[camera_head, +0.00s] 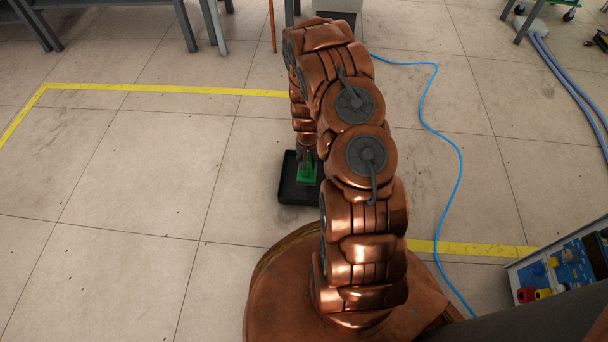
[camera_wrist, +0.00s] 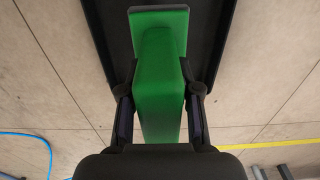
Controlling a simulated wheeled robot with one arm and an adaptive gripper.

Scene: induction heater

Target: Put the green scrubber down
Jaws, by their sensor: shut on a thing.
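The green scrubber (camera_wrist: 160,70) is upright between the two fingers of my gripper (camera_wrist: 158,115) in the wrist view. My gripper is shut on it. In the head view the scrubber (camera_head: 306,173) shows as a small green patch below my gripper (camera_head: 305,158), over a black tray (camera_head: 287,190). The tray (camera_wrist: 222,25) also shows behind the scrubber in the wrist view. I cannot tell whether the scrubber touches the tray. My arm hides part of the tray in the head view.
The tray is on a tiled floor (camera_head: 130,170) with open room to its left. A blue cable (camera_head: 455,150) runs along the floor at the right. A blue panel box (camera_head: 565,265) stands at the lower right. Table legs (camera_head: 185,25) stand at the top left.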

